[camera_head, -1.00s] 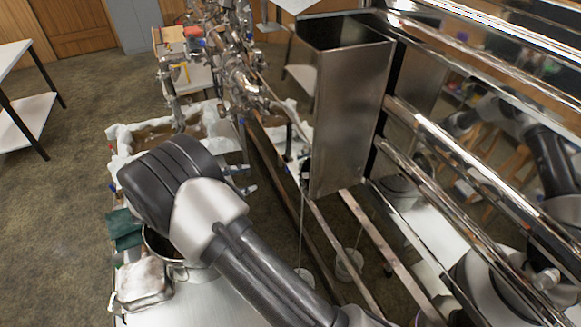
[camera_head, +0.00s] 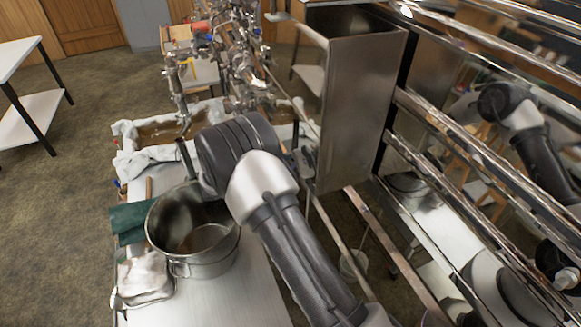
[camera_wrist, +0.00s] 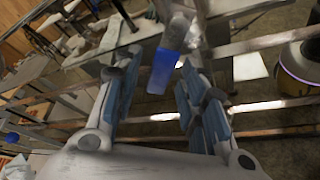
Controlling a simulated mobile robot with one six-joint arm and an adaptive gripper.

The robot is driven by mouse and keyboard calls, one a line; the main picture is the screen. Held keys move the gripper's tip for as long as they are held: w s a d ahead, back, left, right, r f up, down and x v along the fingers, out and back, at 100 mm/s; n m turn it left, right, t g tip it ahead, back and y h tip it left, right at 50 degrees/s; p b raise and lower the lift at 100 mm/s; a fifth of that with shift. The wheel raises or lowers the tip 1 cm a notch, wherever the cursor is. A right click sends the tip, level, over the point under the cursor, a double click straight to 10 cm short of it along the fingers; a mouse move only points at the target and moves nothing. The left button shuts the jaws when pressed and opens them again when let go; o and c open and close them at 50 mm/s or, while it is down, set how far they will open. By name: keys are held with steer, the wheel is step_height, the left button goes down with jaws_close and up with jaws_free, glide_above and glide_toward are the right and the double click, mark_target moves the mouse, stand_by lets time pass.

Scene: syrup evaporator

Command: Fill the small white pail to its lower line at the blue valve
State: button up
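My gripper (camera_wrist: 160,78) is open in the wrist view, its two blue-padded fingers apart. A blue valve handle (camera_wrist: 163,72) shows between the fingertips; I see no clear contact and cannot tell its exact depth. In the head view my arm hides the gripper and this handle.
A large steel pot (camera_head: 195,240) with some brown liquid stands on the bench, beside a green cloth (camera_head: 130,218) and folded white towel (camera_head: 145,277). A tall steel box (camera_head: 355,100) and shiny rails (camera_head: 450,140) crowd the right. A round yellow-and-dark object (camera_wrist: 300,62) lies right in the wrist view.

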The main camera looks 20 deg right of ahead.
steer(key=shift+c, duration=0.5)
jaws_close()
